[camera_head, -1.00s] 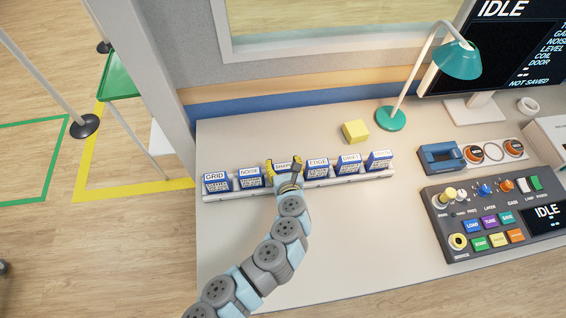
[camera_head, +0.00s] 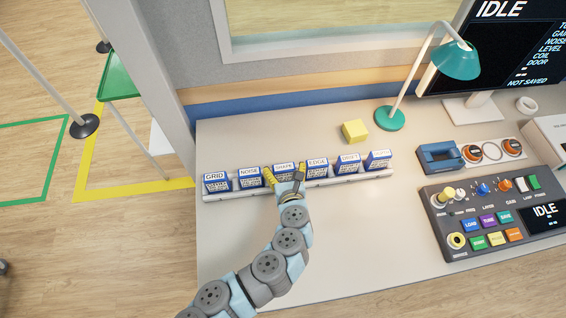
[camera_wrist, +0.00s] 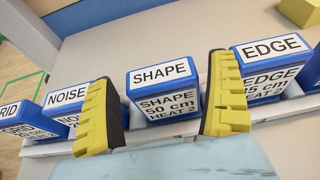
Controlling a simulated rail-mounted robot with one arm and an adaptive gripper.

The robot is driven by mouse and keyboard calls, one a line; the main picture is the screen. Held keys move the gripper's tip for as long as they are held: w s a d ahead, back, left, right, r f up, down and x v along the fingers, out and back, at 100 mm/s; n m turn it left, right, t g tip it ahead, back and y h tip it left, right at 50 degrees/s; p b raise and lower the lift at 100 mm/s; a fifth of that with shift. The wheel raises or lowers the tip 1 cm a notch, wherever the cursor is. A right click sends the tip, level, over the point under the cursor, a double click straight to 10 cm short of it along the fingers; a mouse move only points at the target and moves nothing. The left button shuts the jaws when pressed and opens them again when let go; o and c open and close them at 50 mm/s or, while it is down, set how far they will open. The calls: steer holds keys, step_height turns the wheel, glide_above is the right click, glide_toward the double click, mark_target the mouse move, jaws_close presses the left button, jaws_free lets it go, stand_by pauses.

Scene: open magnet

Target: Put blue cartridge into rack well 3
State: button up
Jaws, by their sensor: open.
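A row of several blue cartridges with white labels stands in a long white rack (camera_head: 222,195) on the desk. The labels read GRID (camera_head: 217,184), NOISE (camera_head: 250,178), SHAPE (camera_head: 284,169), EDGE (camera_head: 317,167), and two more to the right (camera_head: 348,164) (camera_head: 379,160). In the wrist view the SHAPE cartridge (camera_wrist: 162,88) stands upright between my two yellow fingers. My gripper (camera_head: 285,178) is open, with gaps between the fingers and the cartridge's sides. The lower part of the SHAPE cartridge and its well are partly hidden by my gripper. Well numbers cannot be read.
A yellow block (camera_head: 355,131) and a teal lamp (camera_head: 391,119) stand behind the rack. A blue holder (camera_head: 440,157) and a control panel (camera_head: 490,215) are on the right. The desk in front of the rack is clear.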

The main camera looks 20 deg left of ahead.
steer(key=p+v, duration=0.1)
steer(key=v, duration=0.7)
steer(key=shift+s, duration=0.2)
